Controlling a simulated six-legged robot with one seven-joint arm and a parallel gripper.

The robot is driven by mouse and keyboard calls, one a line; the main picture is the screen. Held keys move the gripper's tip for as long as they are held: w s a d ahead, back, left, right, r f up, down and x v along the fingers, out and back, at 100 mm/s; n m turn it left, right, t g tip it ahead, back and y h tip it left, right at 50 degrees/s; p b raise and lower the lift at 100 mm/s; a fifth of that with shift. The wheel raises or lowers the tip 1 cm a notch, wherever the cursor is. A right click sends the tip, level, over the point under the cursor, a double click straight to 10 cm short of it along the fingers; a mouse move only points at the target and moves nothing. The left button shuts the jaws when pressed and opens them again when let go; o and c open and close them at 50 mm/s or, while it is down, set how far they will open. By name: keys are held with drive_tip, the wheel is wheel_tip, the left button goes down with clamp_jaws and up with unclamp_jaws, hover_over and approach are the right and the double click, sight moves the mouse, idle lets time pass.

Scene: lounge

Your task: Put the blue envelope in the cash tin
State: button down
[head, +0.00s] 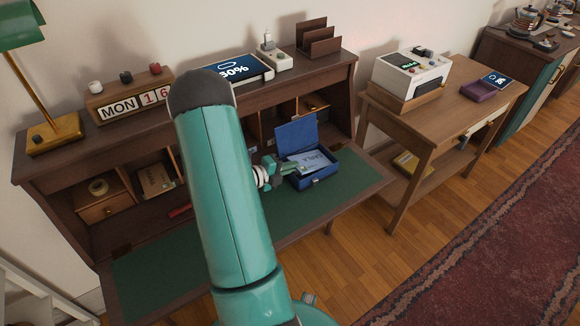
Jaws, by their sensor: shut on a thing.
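The blue cash tin (320,176) stands on the green writing surface of the desk, with its lid raised at the back. A pale blue envelope (318,160) with printing on it lies within the tin's opening; I cannot tell whether it rests on the bottom. My gripper (296,168) is at the left side of the tin, its fingers reaching over the rim. It is shut on the near left end of the envelope. My teal arm hides part of the desk to the left.
The desk (135,275) has cubbyholes behind the tin. A calendar block (130,100), brass lamp (55,132) and tablet (238,70) stand on its top shelf. A side table (450,105) with a white machine (412,75) stands to the right. Green surface right of the tin is clear.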

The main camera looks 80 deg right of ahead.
drive_tip(key=shift+f, duration=0.3)
drive_tip(key=c, duration=1.9)
unclamp_jaws()
drive_tip(key=shift+a+f, duration=0.1)
drive_tip(key=shift+r, duration=0.35)
drive_tip(key=v, duration=1.2)
drive_tip(key=shift+r, duration=0.4)
